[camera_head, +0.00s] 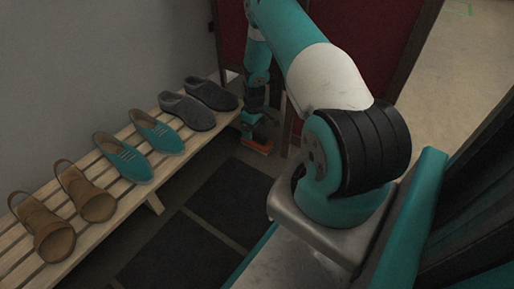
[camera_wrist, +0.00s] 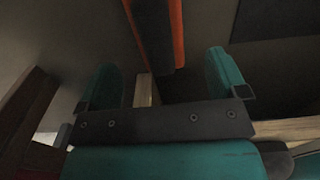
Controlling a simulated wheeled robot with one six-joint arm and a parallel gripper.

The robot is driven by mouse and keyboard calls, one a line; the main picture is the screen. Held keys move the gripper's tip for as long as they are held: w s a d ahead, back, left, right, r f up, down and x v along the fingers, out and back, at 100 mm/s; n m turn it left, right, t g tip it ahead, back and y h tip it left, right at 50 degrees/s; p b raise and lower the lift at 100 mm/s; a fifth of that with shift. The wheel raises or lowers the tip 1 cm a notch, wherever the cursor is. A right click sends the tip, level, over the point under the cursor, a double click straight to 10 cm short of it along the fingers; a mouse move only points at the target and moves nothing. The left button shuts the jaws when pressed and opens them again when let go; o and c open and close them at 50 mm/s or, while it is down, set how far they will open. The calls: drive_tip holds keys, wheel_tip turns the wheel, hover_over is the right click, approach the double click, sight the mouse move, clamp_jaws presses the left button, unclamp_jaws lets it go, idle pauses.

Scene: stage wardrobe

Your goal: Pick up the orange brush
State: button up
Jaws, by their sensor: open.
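The orange brush (camera_head: 257,146) is low near the floor, past the far end of the bench in the head view. In the wrist view the brush (camera_wrist: 178,32) is a long dark strip with orange edges, running from the top edge down toward the gap between my fingers. My gripper (camera_head: 254,125) points down just above the brush in the head view. In the wrist view my gripper (camera_wrist: 163,80) has its two teal fingers wide apart with nothing clamped. I cannot tell whether the brush's near end is between the fingertips or beyond them.
A slatted wooden bench (camera_head: 152,187) stands left of my gripper, bearing brown sandals (camera_head: 85,192), teal shoes (camera_head: 157,131) and grey clogs (camera_head: 187,111). A dark red panel (camera_head: 232,38) stands behind. Dark mats (camera_head: 232,198) lie on the open floor in front.

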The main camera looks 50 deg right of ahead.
sight(255, 133)
drive_tip(key=shift+f+b, duration=2.7)
drive_tip(key=shift+f, duration=0.15)
drive_tip(key=shift+r, duration=0.1)
drive_tip(key=shift+d, duration=0.1)
drive_tip(key=c, duration=1.1)
drive_tip(key=shift+c, duration=0.2)
drive_tip(key=shift+r+p, duration=0.2)
drive_tip(key=shift+p, duration=0.15)
